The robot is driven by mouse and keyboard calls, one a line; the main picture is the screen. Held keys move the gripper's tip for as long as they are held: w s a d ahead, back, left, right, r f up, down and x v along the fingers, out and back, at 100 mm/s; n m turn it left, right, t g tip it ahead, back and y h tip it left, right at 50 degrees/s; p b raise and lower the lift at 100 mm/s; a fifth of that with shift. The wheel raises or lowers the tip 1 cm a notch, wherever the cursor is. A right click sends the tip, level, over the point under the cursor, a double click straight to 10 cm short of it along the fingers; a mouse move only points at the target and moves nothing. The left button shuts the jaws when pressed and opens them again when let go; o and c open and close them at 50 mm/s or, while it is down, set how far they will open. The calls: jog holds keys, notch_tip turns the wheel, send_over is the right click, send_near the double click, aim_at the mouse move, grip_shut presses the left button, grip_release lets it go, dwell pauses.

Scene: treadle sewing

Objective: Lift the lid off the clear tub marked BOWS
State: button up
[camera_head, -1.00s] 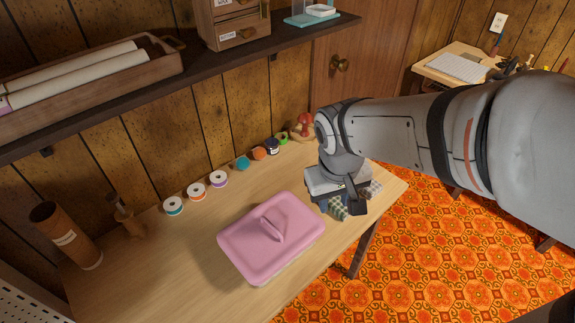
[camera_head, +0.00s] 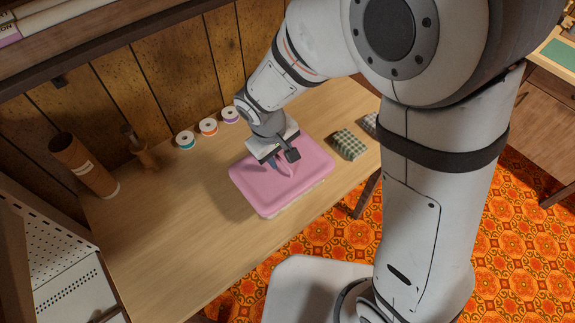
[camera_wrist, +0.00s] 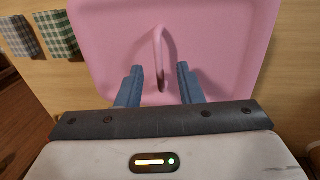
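The tub has a pink lid (camera_head: 262,190) with a raised handle (camera_head: 290,167) and stands on the wooden table. Only a thin pale strip of the tub (camera_head: 292,207) shows under the lid's front edge. No BOWS marking is visible. My gripper (camera_head: 280,163) is over the lid, at the handle. In the wrist view the pink lid (camera_wrist: 215,35) fills the middle, and its handle (camera_wrist: 159,55) stands between the two blue fingers of my gripper (camera_wrist: 160,86). The fingers are open, with a gap on each side of the handle.
Two checked cloth pieces, one green (camera_head: 348,144) and one grey (camera_head: 370,123), lie right of the lid. Several thread spools (camera_head: 208,127) line the wall. The table's left part (camera_head: 160,230) is clear.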

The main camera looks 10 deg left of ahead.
jog(key=shift+w+d+f, duration=0.1)
jog(key=shift+w+f, duration=0.05)
jog(key=shift+f, duration=0.8)
grip_shut()
